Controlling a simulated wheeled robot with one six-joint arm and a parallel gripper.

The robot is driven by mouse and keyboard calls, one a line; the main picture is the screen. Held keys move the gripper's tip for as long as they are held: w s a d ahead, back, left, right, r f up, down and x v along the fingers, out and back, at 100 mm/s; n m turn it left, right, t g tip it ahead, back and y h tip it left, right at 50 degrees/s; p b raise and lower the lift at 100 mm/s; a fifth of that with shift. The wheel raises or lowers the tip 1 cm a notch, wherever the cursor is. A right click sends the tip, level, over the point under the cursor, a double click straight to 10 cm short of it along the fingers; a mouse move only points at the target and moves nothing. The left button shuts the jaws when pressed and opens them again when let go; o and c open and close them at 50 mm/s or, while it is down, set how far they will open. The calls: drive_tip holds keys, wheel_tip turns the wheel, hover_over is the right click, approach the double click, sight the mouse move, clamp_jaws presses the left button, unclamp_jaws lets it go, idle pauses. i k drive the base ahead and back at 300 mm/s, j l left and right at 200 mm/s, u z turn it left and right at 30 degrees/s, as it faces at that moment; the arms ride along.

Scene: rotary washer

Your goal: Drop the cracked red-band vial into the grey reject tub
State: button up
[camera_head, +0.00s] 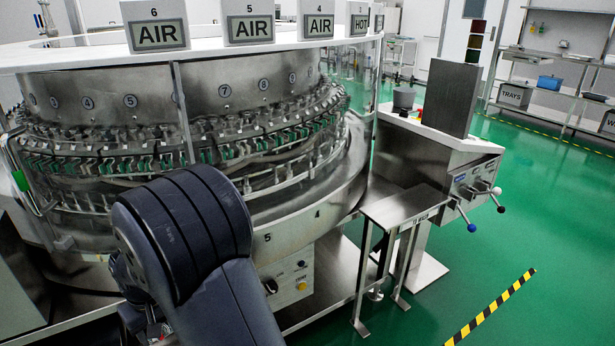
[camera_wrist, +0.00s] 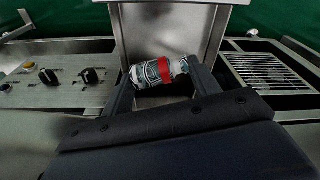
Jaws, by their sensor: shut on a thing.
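The red-band vial (camera_wrist: 152,74) shows in the wrist view, lying sideways between the two fingers of my gripper (camera_wrist: 161,80). Its band is red, its body has a pale and dark pattern, and its narrower neck is at the right. My gripper is shut on it. Cracks cannot be told from the pattern. In the head view my dark arm hides the gripper and the vial.
The round steel washer (camera_head: 130,105) fills the left of the head view. A small steel table (camera_head: 405,205) stands before the console. In the wrist view, a steel panel (camera_wrist: 168,35) is behind the vial, knobs (camera_wrist: 90,76) are left and a slotted grate (camera_wrist: 268,72) is right.

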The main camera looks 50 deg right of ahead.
sight(406, 106)
drive_tip(key=k+l+z, duration=0.1)
drive_tip(key=k+z, duration=0.2)
drive_tip(key=k, duration=0.35)
drive_tip(key=z, duration=1.55)
